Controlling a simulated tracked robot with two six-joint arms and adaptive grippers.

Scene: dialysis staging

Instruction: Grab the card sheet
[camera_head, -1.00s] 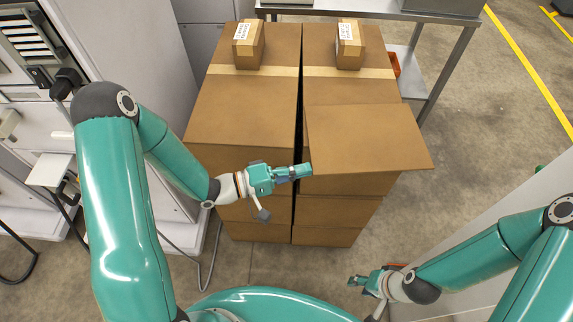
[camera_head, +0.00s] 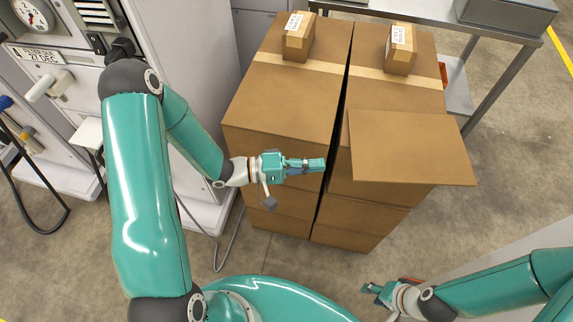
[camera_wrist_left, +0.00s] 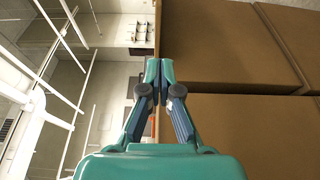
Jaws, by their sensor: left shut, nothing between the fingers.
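The card sheet (camera_head: 410,148) is a flat brown panel lying on top of the right-hand box stack (camera_head: 372,205). Its right side juts out past the stack. My left gripper (camera_head: 322,164) is shut and empty, over the front of the left-hand stack (camera_head: 285,130), a little left of the sheet's left edge and apart from it in the picture. In the left wrist view its fingertips (camera_wrist_left: 159,70) meet, with brown box faces to their right; I cannot pick out the sheet there. My right gripper (camera_head: 371,289) is low at the front right, away from the sheet; its jaws are too small to read.
Two small labelled cartons (camera_head: 299,36) (camera_head: 400,48) stand at the back on the stacks. A metal table (camera_head: 430,25) is behind them. White machines (camera_head: 55,75) with hoses line the left. A pale panel (camera_head: 500,255) stands at the lower right. Floor is open at right.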

